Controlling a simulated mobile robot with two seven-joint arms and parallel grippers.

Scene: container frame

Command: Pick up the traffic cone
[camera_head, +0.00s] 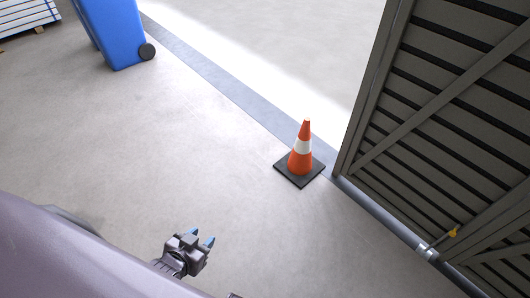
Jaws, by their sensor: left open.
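An orange traffic cone (300,160) with a white band and a dark square base stands upright on the concrete floor, right of the picture's middle. It is close to the grey door panel. My left gripper (201,240) is at the lower middle, with its two blue-tipped fingers apart and nothing between them. It is to the lower left of the cone, well apart from it. My right gripper is not seen.
A slatted grey door (440,130) with a pipe along its lower edge stands just right of the cone. A blue wheeled bin (112,30) is at the upper left, and a white stack on a pallet (25,14) in the corner. The floor left of the cone is clear.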

